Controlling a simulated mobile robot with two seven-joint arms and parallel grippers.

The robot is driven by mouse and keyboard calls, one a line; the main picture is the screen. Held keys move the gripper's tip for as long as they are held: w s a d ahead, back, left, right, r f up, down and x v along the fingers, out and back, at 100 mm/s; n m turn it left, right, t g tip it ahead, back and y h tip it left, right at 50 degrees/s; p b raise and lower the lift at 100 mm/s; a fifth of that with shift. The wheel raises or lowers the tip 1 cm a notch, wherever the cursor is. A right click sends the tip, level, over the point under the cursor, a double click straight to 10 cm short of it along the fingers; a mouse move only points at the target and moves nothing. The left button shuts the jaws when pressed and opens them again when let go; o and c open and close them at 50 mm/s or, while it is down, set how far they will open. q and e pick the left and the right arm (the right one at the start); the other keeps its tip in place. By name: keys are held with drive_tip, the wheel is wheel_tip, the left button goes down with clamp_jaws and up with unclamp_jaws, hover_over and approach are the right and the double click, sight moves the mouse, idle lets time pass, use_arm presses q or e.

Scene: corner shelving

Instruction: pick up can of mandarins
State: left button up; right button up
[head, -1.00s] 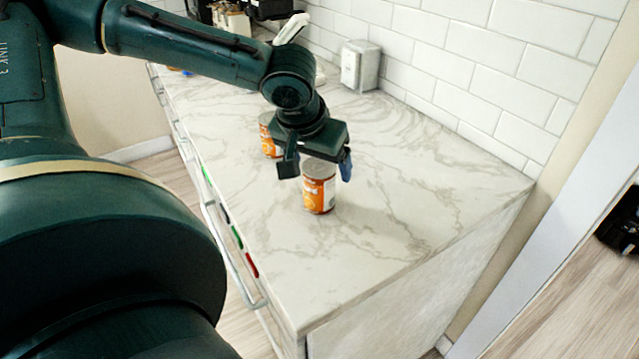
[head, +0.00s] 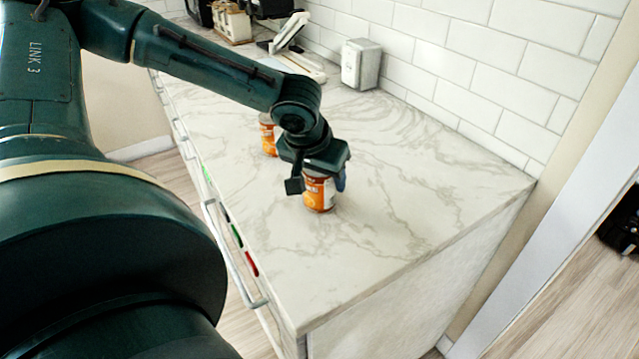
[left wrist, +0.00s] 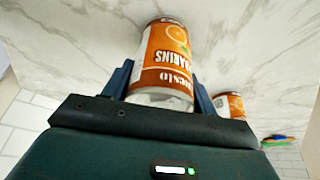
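An orange and white can of mandarins (head: 319,194) stands upright on the marble counter. In the left wrist view the can (left wrist: 165,55) shows its label between the two blue fingers of my left gripper (left wrist: 163,78). In the head view my left gripper (head: 318,185) is over the can, with a finger on either side of its upper part. The fingers are apart, and narrow gaps seem to show beside the can. The can's top is mostly hidden under the gripper. My right gripper is not in view.
A second similar can (head: 268,134) stands behind and to the left; it also shows in the left wrist view (left wrist: 229,105). A metal box (head: 360,64) stands by the tiled wall. The marble counter (head: 420,190) is clear to the right.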

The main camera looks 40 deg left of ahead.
use_arm(q)
drive_tip(key=c, duration=0.7)
